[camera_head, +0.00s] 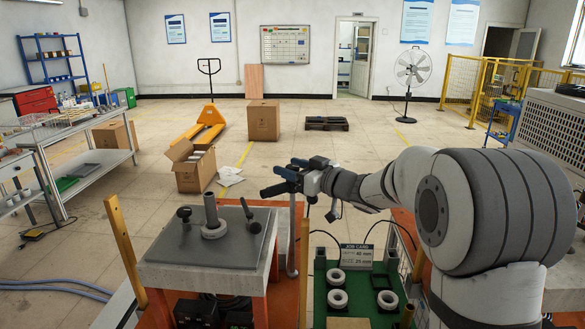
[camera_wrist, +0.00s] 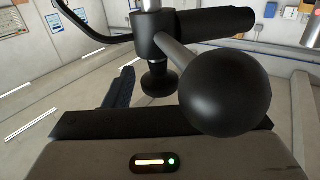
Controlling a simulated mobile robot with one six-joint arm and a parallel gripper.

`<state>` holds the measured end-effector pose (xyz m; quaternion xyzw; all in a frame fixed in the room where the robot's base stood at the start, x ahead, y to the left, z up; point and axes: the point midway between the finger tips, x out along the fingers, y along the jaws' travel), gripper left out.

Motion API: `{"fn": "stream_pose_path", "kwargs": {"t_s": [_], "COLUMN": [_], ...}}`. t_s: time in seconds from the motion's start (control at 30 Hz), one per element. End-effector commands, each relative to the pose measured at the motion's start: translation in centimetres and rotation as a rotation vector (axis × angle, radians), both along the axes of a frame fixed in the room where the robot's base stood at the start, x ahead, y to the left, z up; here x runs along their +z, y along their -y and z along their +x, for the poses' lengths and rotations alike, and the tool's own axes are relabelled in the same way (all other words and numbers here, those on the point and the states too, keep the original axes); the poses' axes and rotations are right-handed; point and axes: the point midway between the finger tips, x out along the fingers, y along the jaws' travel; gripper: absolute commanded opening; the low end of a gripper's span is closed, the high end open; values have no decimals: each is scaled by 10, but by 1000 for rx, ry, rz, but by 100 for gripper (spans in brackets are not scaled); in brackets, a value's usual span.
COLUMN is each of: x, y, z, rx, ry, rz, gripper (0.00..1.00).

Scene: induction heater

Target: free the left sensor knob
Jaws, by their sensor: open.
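The heater's grey top plate (camera_head: 158,248) is at the lower left in the head view. A black left knob (camera_head: 184,213) and a black right knob (camera_head: 254,227) stand on it, either side of a post (camera_head: 211,207) with a pale ring (camera_head: 214,231) around its foot. My gripper (camera_head: 274,181) is open, past the plate's far right corner and apart from the left knob. In the wrist view a large black ball (camera_wrist: 225,92) on a rod and a black clamp (camera_wrist: 157,38) with a smaller knob (camera_wrist: 160,79) hide part of my gripper. I cannot tell which head-view part these are.
A vertical metal rod (camera_head: 292,240) stands right of the heater, below my gripper. An open carton (camera_head: 193,171) is on the floor behind.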

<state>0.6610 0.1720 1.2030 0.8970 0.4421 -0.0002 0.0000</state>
Motion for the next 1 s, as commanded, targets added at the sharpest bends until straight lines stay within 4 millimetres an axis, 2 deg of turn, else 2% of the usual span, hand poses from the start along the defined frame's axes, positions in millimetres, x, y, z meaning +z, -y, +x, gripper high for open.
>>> {"fn": "stream_pose_path", "kwargs": {"t_s": [0.07,0.53,0.67,1.0], "x": [0,0,2,4], "y": [0,0,0,0], "z": [0,0,1,1], "rx": [0,0,16,211], "ry": [0,0,0,1], "rz": [0,0,0,1], "gripper": [48,10,10,10]}}
